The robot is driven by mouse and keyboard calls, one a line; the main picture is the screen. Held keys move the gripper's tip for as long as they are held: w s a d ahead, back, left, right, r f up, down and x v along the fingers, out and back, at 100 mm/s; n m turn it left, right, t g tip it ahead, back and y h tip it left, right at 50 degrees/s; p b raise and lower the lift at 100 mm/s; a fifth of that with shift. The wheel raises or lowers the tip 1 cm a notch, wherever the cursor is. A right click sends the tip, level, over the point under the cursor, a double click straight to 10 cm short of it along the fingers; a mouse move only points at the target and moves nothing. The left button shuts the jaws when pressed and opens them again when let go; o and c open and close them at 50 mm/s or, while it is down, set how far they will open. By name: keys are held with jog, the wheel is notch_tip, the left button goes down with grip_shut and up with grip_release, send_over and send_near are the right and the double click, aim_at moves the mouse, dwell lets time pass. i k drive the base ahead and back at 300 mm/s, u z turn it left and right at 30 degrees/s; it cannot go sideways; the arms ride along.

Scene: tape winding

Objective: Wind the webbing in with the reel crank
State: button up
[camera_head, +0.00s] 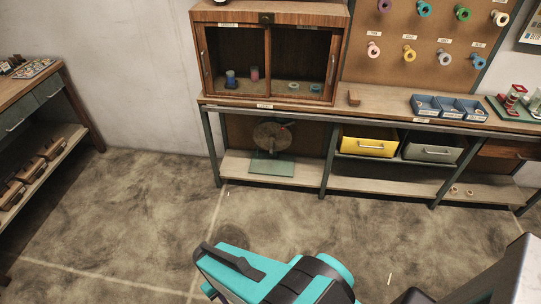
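A round brown reel (271,136) stands upright on a flat green base plate (272,168), on the lower shelf below the glass-fronted cabinet. A small red spot shows at the reel's upper right; whether it is the crank's knob is too small to tell. I cannot make out the crank arm or a loose end of webbing. Teal and black parts of my arm fill the bottom middle, well short of the reel. No gripper fingers can be made out, so my gripper is not in view.
A wooden workbench (378,113) runs along the wall, with blue bins (451,106) on top and a yellow drawer (367,143) below. Its legs flank the reel's shelf bay. Another bench (38,93) stands at the left. The concrete floor (130,205) between is clear.

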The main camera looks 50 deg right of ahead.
aim_at(268, 134)
jog(key=z, duration=0.05)
jog(key=i, duration=1)
jog(key=u, duration=0.05)
